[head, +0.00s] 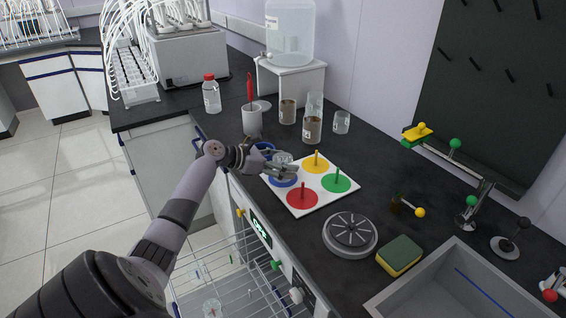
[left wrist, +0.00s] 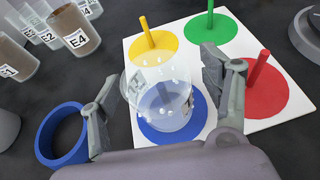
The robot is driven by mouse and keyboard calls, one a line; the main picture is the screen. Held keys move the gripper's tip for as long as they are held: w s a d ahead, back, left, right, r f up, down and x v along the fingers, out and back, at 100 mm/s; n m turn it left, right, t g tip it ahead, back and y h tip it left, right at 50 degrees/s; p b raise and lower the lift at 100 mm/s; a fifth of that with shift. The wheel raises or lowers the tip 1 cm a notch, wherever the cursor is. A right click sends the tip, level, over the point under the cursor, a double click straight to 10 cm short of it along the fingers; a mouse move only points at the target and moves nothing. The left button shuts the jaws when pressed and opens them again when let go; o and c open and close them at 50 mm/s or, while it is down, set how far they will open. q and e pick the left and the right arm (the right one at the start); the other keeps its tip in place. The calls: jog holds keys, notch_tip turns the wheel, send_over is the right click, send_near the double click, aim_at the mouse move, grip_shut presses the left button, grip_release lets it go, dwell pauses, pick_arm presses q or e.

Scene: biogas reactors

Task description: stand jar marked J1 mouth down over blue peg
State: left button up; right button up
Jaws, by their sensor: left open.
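The clear jar (head: 282,158) stands over the blue disc (head: 284,182) of a white board. In the left wrist view the jar (left wrist: 160,98) sits between my finger pads, with a label on its left side that I cannot read. The blue disc (left wrist: 172,138) shows around and through its lower end. I cannot make out the blue peg, or surely tell which way the mouth faces. My left gripper (head: 280,166) is open around the jar, with gaps at both sides in the left wrist view (left wrist: 160,88). My right gripper is not in view.
The white board (head: 318,206) also bears yellow (head: 316,160), green (head: 336,181) and red (head: 302,196) pegs. A blue ring (left wrist: 48,140) lies left of the board. A round grey device (head: 350,235) and sponge (head: 400,256) lie in front.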

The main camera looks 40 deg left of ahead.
pick_arm(q)
jog(key=v, duration=1.2)
